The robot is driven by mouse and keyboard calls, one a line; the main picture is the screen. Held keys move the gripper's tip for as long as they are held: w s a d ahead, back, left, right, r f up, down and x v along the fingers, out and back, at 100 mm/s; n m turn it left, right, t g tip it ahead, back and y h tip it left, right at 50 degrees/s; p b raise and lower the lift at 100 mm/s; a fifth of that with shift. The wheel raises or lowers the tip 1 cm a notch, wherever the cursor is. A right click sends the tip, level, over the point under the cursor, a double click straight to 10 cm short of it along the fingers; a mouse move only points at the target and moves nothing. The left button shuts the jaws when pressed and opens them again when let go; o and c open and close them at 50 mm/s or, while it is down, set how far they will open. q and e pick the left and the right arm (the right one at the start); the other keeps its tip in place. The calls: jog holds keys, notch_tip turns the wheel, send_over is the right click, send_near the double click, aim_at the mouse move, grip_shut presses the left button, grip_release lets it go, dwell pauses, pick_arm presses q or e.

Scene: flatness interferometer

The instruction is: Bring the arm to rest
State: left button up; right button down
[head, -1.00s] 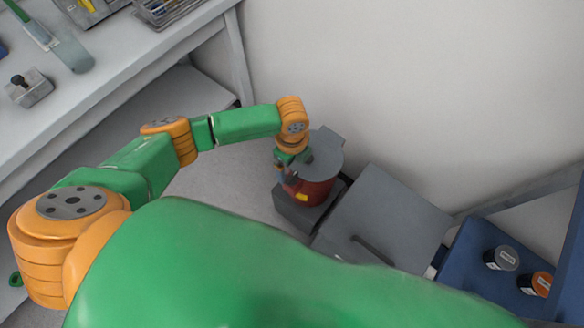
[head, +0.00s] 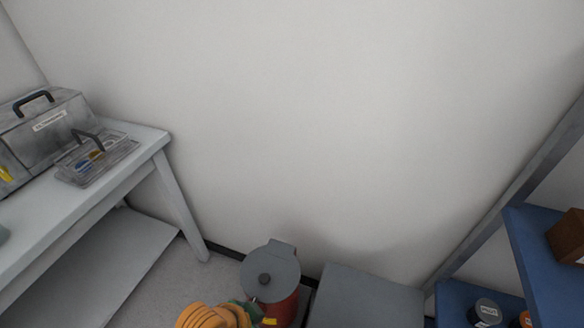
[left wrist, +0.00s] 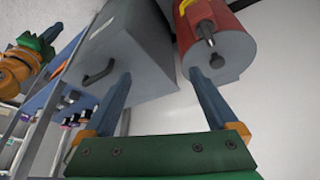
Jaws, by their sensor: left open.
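My left arm's orange wrist (head: 213,316) shows at the bottom edge of the head view, beside a red bin (head: 283,310) with a round grey lid (head: 270,272). The left fingers are hidden there. In the left wrist view my left gripper (left wrist: 160,78) is open, its two blue fingers apart with nothing between them. The red bin (left wrist: 217,22) and its grey lid show beyond the fingertips; I cannot tell the exact gap. Orange and green parts of my other arm, seemingly with its gripper (left wrist: 50,36), show at the upper left; its jaws are unclear.
A grey box (head: 365,300) stands right of the bin; its dark handle (left wrist: 99,72) shows in the wrist view. A blue shelf unit (head: 535,245) with small jars is at the right. A white bench (head: 130,165) with a metal case (head: 50,130) and tray is at the left.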

pick_arm(q)
jog(key=s+a+n+y, duration=0.45)
jog(key=a+n, duration=0.35)
jog(key=a, duration=0.3)
notch_tip(320, 180, down, 14)
jog(key=s+h, duration=0.1)
jog(key=s, duration=0.1)
jog(key=s+a+f+m+g+p, duration=0.1)
jog(key=s+f+g, duration=0.1)
jog(key=s+f, duration=0.9)
jog(key=shift+s+a+p, duration=0.35)
jog(key=shift+s+p, duration=0.05)
jog(key=shift+s, duration=0.4)
